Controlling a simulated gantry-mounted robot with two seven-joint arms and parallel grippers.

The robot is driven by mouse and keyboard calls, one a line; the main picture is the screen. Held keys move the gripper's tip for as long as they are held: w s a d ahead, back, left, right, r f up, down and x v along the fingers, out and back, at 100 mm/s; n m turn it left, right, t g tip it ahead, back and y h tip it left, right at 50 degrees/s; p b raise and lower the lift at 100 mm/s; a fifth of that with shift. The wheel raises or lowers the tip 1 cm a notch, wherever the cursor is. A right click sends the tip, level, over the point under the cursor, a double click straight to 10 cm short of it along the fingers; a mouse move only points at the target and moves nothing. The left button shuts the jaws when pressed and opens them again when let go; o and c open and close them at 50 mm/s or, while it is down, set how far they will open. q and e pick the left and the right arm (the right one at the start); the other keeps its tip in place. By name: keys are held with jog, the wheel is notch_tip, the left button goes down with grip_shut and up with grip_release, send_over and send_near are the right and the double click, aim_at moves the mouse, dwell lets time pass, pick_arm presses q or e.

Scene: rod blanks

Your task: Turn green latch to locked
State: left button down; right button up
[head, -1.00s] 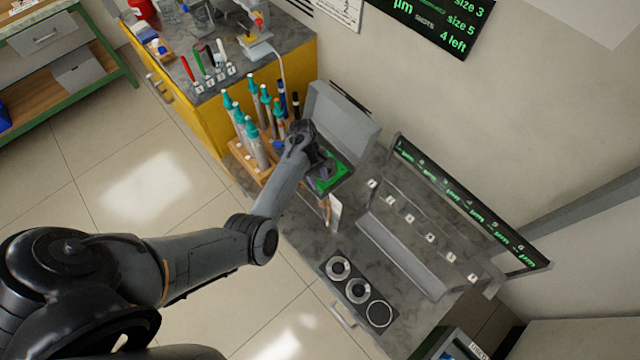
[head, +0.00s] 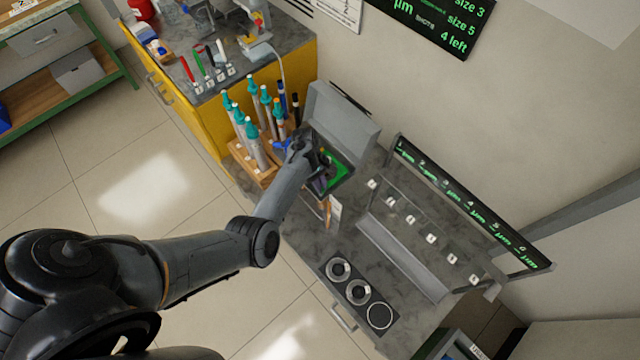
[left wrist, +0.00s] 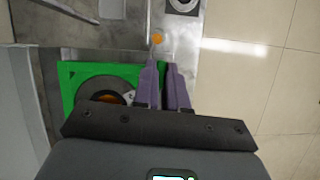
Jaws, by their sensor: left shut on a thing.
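A grey box with a raised lid (head: 343,115) stands open on the grey bench. A bright green part (head: 338,180) shows in it, partly covered by my left gripper (head: 322,172). In the left wrist view the green part (left wrist: 68,80) frames a dark round disc with a brownish centre. The purple fingers of my left gripper (left wrist: 165,72) reach down at its right edge, with a strip of green between them. The gripper is shut on this green piece, which I take as the latch. The latch's own shape and its locked mark are hidden. My right gripper is not in view.
A wooden rack (head: 254,165) with several teal-capped rods stands close left of the box. A tray with three round wells (head: 357,291) lies on the bench front. A display rail (head: 470,205) runs along the back right. Bare bench (head: 310,240) lies between.

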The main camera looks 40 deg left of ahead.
pick_arm(q)
jog(key=shift+m, duration=0.3)
jog(key=m+g+p, duration=0.1)
jog(key=m, duration=0.1)
jog(key=shift+w+m+y, duration=0.1)
jog(key=shift+m+y, duration=0.2)
jog(key=m+g, duration=0.1)
jog(key=m, duration=0.1)
jog(key=m+y, duration=0.1)
jog(key=m, duration=0.2)
jog(key=shift+w+m+g+y, duration=0.1)
jog(key=shift+m+g+y, duration=0.2)
jog(key=shift+g, duration=0.1)
jog(key=shift+d, duration=0.1)
jog(key=c, duration=1.2)
grip_release()
